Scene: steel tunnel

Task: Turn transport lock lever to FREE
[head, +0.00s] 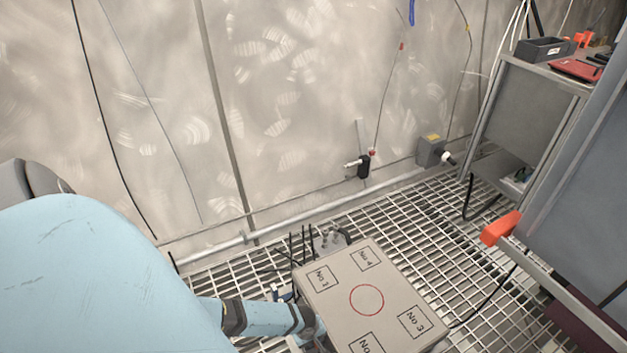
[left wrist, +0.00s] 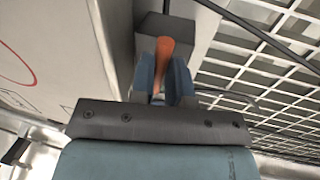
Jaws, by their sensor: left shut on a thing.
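In the left wrist view an orange lever (left wrist: 165,52) stands up between the two blue fingers of my left gripper (left wrist: 162,84). The gripper is shut on it. Behind the lever is a dark grey block (left wrist: 172,30) beside the pale side of a box. No lock or FREE marking is legible. In the head view my blue left arm reaches to the near left side of the grey box (head: 338,287), and the gripper and lever are hidden there. My right gripper is in neither view.
The box top has numbered squares and a red circle. Grated floor (head: 450,240) lies around it, with black cables. At right are a cabinet (head: 585,180) with an orange-red handle (head: 500,228) and a bench (head: 535,100). A pipe (head: 300,220) runs along the wall.

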